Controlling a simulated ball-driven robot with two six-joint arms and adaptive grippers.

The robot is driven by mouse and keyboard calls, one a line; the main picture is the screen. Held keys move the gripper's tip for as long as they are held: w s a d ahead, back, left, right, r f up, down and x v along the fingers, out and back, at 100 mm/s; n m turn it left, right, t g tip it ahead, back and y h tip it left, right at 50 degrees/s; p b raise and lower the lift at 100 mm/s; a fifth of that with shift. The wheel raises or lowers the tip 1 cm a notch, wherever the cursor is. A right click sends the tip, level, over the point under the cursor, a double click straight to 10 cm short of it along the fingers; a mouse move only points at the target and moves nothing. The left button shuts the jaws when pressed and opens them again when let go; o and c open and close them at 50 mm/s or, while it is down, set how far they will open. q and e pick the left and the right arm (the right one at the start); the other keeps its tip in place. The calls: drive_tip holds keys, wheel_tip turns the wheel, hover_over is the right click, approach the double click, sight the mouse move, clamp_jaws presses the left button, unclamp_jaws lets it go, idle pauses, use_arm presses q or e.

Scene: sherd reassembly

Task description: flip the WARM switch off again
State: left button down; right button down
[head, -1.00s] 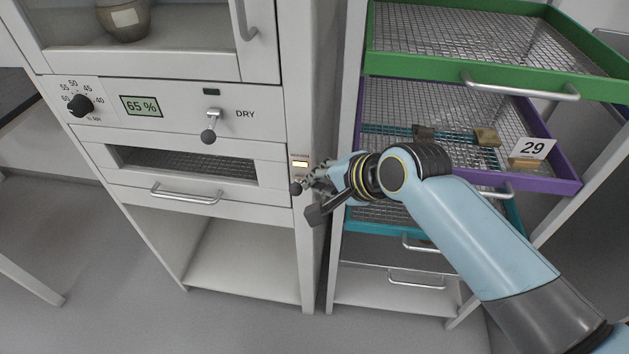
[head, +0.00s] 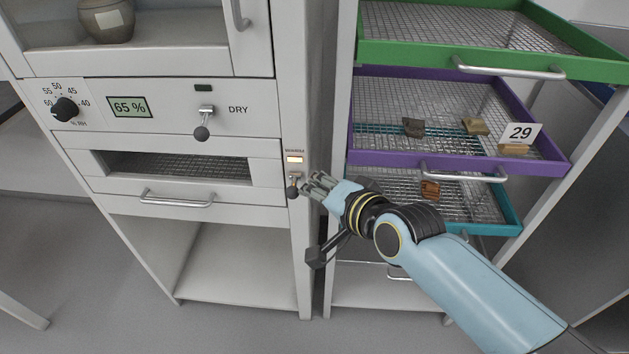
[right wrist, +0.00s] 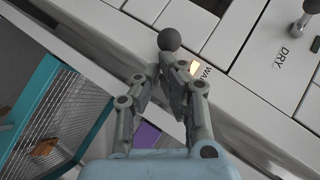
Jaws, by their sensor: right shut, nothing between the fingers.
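The WARM switch (head: 293,190) is a small lever with a dark ball knob on the cabinet's right post, its knob hanging down in the head view. In the right wrist view the switch knob (right wrist: 169,40) is just beyond the fingertips, beside the lit window (right wrist: 194,67) and partly printed label. My right gripper (head: 318,184) is shut and empty, just right of the knob; it also shows in the right wrist view (right wrist: 172,75). I cannot tell whether it touches the knob. My left gripper is not in view.
The DRY switch (head: 203,128), humidity dial (head: 65,109) and 65 % display (head: 130,107) are on the cabinet front. A purple mesh tray (head: 450,163) with sherds and a 29 card stands right, between a green tray (head: 480,76) and a teal tray (head: 505,228).

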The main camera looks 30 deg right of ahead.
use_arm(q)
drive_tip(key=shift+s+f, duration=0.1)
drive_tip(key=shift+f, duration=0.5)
use_arm(e)
drive_tip(key=shift+f+n+t, duration=0.3)
drive_tip(key=shift+t, duration=0.2)
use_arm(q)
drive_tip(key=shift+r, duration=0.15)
use_arm(e)
drive_tip(key=shift+r, duration=0.1)
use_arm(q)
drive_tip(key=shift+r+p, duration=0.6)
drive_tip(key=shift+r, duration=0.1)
use_arm(e)
drive_tip(key=shift+r, duration=0.65)
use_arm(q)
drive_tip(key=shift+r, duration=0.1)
use_arm(e)
drive_tip(key=shift+r, duration=0.1)
